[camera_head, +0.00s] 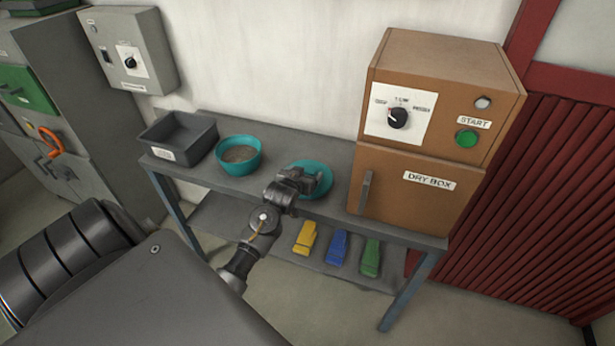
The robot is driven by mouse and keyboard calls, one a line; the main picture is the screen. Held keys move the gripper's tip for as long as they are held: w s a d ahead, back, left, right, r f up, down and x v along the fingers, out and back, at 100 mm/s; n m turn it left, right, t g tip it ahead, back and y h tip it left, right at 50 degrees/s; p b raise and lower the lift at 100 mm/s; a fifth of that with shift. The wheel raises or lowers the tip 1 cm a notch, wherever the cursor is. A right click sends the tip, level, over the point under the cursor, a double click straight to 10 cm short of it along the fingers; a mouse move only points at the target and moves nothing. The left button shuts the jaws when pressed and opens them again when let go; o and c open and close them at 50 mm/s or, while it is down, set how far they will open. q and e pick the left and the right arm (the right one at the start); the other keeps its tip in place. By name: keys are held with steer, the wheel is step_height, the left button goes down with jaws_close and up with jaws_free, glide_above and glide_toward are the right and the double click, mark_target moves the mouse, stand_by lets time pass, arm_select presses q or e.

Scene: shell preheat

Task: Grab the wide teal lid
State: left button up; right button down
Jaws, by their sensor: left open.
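The wide teal lid (321,187) lies on the grey table, to the right of the teal bowl and left of the brown dry box. My left gripper (314,181) is over the lid and hides part of it. The gripper is open; I cannot tell whether its fingers touch the lid. The teal bowl (226,168) holds a brownish grainy filling. My right gripper is not in view.
A dark grey tray (150,136) stands at the table's left end. The brown dry box (409,205) with dial and green START button stands on the right. Yellow (305,238), blue (337,247) and green (370,258) objects lie on the lower shelf.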

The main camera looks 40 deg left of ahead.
arm_select(q)
steer(key=shift+w+a+f, duration=0.15)
steer(key=shift+w+f, duration=0.05)
steer(key=shift+w, duration=0.3)
steer(key=c, duration=1.1)
steer(key=shift+r, duration=0.2)
steer(key=shift+r, duration=0.25)
steer(key=r, duration=0.1)
steer(key=r+b, duration=0.1)
steer(key=shift+s+a+r, duration=0.2)
steer(key=shift+a+r, duration=0.05)
steer(key=shift+r, duration=0.15)
steer(key=s+a+r+p, duration=0.1)
steer(key=s+a+r, duration=0.8)
steer(key=shift+s+r, duration=0.2)
steer(key=shift+s, duration=0.2)
